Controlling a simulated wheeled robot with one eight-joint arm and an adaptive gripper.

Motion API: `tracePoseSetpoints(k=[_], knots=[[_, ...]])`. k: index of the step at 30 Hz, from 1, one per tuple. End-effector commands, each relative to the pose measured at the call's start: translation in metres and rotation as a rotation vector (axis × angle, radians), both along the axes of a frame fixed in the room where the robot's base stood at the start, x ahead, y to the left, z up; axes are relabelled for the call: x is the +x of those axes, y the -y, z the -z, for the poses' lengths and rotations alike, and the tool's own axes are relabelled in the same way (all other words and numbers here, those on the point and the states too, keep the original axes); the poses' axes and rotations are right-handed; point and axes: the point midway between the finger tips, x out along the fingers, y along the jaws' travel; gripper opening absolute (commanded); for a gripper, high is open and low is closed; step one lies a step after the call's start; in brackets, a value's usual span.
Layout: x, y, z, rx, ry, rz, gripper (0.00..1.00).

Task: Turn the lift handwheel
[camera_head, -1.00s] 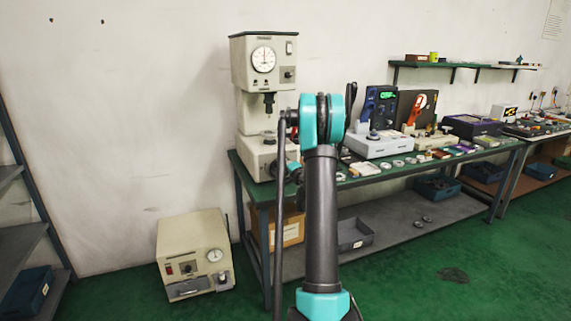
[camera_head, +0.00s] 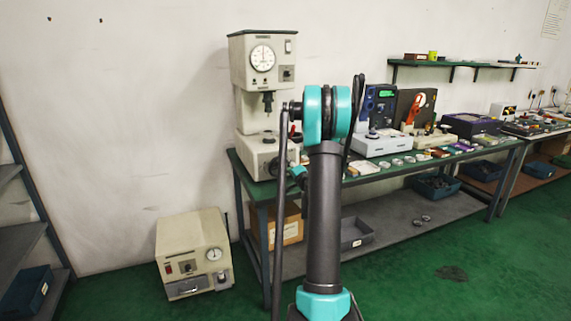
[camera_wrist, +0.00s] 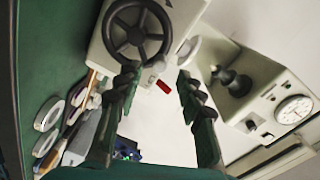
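The handwheel (camera_wrist: 137,30), a dark spoked wheel, is on the pale body of the hardness tester (camera_wrist: 185,12) at the top of the wrist view. In the head view the tester (camera_head: 247,115) stands on the left end of the green bench, and the wheel is mostly hidden by my arm. My gripper (camera_wrist: 159,84) is open, with its two dark fingers apart and nothing between them. The left fingertip appears just below the wheel's lower rim in the picture; I cannot tell whether they touch. In the head view my gripper is largely hidden behind my arm.
The tester's dial (camera_wrist: 294,109) and dark spindle (camera_wrist: 232,82) are at the right in the wrist view. Metal rings (camera_wrist: 48,114) lie at the left. Several instruments fill the bench (camera_head: 400,167). A beige box (camera_head: 192,253) stands on the floor; open floor lies at right.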

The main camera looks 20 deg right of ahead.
Motion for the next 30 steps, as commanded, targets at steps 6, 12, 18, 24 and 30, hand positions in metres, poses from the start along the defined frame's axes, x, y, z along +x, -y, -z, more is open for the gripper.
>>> tracePoseSetpoints(k=[6, 12, 18, 24, 30], knots=[[-0.042, 0.001, -0.001, 0.0, 0.0, 0.001, 0.38], [-0.062, 0.002, -0.001, 0.0, 0.0, 0.001, 0.38], [-0.066, 0.001, -0.001, 0.0, 0.0, 0.0, 0.38], [-0.066, 0.001, -0.001, -0.001, 0.0, 0.0, 0.38], [-0.067, -0.001, -0.002, -0.005, -0.003, -0.005, 0.38]])
